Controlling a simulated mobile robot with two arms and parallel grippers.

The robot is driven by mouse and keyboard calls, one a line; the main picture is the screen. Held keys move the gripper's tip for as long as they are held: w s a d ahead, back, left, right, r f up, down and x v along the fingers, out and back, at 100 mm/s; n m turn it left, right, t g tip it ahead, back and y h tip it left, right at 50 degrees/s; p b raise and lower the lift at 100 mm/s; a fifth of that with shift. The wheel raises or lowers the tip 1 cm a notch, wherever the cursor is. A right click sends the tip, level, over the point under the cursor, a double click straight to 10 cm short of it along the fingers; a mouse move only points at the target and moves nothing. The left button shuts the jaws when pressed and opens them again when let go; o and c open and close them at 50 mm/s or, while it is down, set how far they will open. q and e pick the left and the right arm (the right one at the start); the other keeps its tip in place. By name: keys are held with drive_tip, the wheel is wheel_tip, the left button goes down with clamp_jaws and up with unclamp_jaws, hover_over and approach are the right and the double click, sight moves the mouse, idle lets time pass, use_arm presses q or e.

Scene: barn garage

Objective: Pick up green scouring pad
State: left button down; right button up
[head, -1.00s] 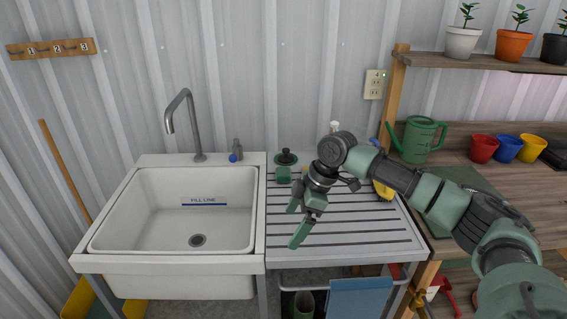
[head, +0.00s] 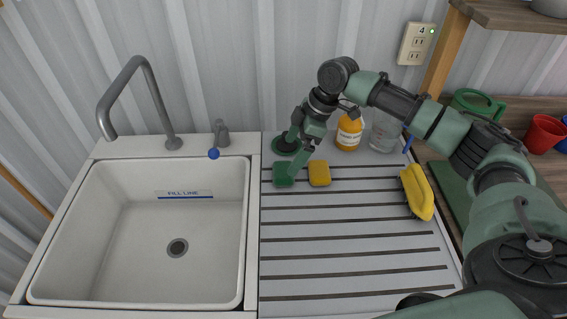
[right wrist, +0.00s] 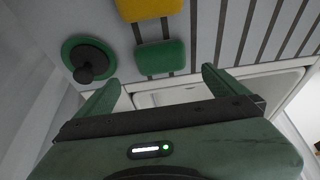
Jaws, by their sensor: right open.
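The green scouring pad (head: 283,175) lies on the ribbed drainboard, near its back left corner. In the right wrist view the pad (right wrist: 160,57) is a dark green rounded block ahead of my fingers, between their lines. My right gripper (head: 297,154) is open and empty, with its fingers just above and beside the pad, apart from it as far as I can see. In the right wrist view both fingers of this gripper (right wrist: 160,88) are spread wide. My left gripper is not in view.
A yellow sponge (head: 319,173) lies right beside the pad. A round green plug with a dark knob (head: 284,146) is behind it. The sink (head: 150,235) is left; the drainboard's front is clear.

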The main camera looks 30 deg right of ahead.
sight(284, 170)
drive_tip(key=shift+s+a+f, duration=0.1)
drive_tip(key=shift+a+f, duration=0.4)
drive_tip(key=shift+f, duration=0.3)
drive_tip(key=x, duration=0.1)
drive_tip(key=p+x, duration=0.1)
drive_tip(key=x, duration=0.2)
drive_tip(key=shift+d+f+p, duration=0.25)
drive_tip(key=shift+f+p, duration=0.1)
drive_tip(key=shift+f, duration=0.2)
drive_tip(key=c, duration=1.3)
